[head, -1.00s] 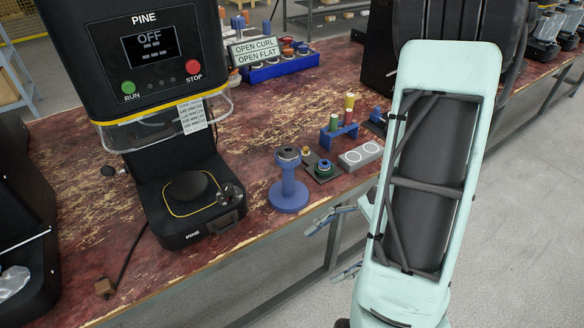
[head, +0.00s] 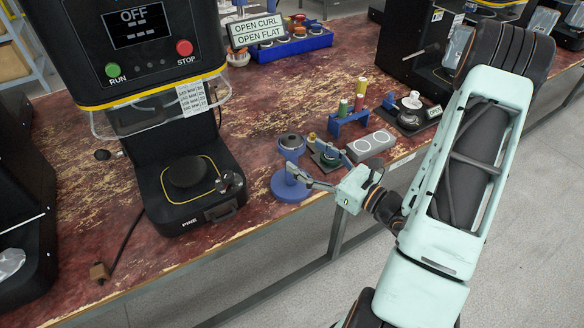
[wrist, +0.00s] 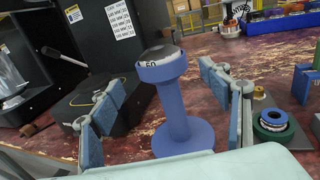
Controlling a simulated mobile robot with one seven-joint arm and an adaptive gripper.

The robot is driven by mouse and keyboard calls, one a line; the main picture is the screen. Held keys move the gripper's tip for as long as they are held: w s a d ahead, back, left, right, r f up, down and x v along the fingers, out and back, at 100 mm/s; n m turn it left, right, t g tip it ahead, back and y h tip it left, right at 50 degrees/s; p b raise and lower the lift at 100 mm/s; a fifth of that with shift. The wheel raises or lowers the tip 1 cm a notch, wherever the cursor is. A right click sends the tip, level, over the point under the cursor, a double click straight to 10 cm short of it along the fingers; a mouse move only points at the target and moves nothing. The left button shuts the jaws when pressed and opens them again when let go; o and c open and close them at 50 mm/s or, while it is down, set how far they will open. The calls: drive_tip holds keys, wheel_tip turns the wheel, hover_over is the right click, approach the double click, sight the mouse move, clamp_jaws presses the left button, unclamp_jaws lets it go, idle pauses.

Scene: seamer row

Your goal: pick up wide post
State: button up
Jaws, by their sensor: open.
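A blue spool-shaped post (head: 289,186) stands upright near the front edge of the worn red bench, with a dark round piece with a pale label on its top. I take it for the wide post. In the wrist view the post (wrist: 175,112) is upright between my two blue-padded fingers, with a visible gap on each side. My gripper (head: 303,160) is open and empty at the post's right side in the head view; its fingers hide part of the stem there. The gripper (wrist: 162,97) also shows in the wrist view.
The black PINE machine (head: 190,190) stands close left of the post. A green ring on a small dark plate (wrist: 273,120), a grey block with two circles (head: 371,145) and a blue rack (head: 348,122) holding small coloured pieces are to the right. The OPEN CURL sign (head: 257,32) is behind.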

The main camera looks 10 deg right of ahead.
sight(291, 143)
drive_tip(key=shift+r+x, duration=0.2)
drive_tip(key=shift+x, duration=1.35)
drive_tip(key=shift+r+x, duration=0.2)
drive_tip(key=shift+x, duration=1.35)
drive_tip(key=shift+w+d, duration=0.1)
drive_tip(key=shift+d, duration=0.05)
drive_tip(key=shift+c, duration=0.5)
drive_tip(key=shift+r, duration=0.1)
drive_tip(key=c, duration=1.7)
